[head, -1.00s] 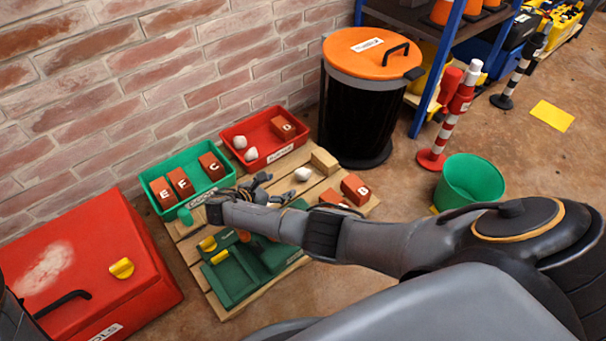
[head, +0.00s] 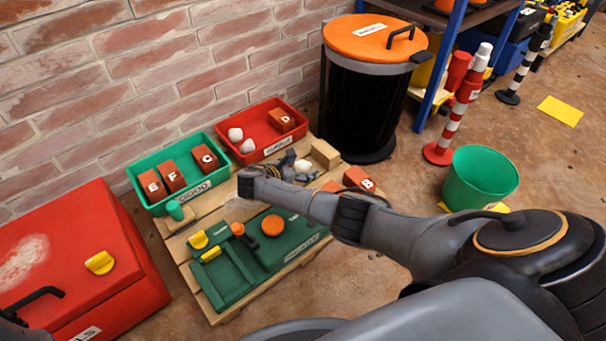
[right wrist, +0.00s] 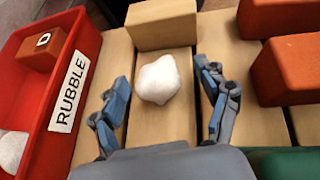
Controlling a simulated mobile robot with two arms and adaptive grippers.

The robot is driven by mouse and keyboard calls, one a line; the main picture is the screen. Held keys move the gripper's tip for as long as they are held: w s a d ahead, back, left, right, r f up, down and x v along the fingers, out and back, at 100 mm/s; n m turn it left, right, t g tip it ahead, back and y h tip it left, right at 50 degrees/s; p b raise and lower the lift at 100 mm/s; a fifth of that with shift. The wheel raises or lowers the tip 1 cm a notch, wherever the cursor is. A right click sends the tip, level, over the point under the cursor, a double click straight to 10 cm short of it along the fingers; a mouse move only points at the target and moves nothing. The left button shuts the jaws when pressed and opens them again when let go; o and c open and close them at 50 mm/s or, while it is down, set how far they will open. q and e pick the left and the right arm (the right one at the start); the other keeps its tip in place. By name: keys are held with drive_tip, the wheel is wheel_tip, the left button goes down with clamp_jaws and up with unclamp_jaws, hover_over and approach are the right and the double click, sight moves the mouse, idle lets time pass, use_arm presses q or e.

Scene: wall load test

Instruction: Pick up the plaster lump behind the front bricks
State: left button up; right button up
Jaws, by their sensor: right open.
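The white plaster lump (right wrist: 158,80) lies on the pallet boards, and it also shows in the head view (head: 302,166) just beside my gripper. My right gripper (right wrist: 168,100) is open, with its blue-grey fingers on either side of the lump and a gap to it on both sides. In the head view my right gripper (head: 286,168) is low over the pallet, partly hidden by its own arm. Red bricks (right wrist: 290,68) lie to the right in the wrist view; brick B (head: 358,178) shows behind my forearm in the head view. My left gripper is not in view.
A wooden block (right wrist: 160,24) sits just beyond the lump. The red RUBBLE tray (right wrist: 82,40) is left of it, holding brick D and white lumps. The green tray (head: 148,188) holds bricks E, F and C. A black bin (head: 362,110) stands behind the pallet.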

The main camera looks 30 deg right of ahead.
drive_tip(key=shift+w+d+f, duration=0.15)
drive_tip(key=shift+d+f, duration=0.2)
drive_tip(key=shift+r, duration=0.15)
drive_tip(key=c, duration=1.5)
drive_tip(key=shift+o, duration=0.2)
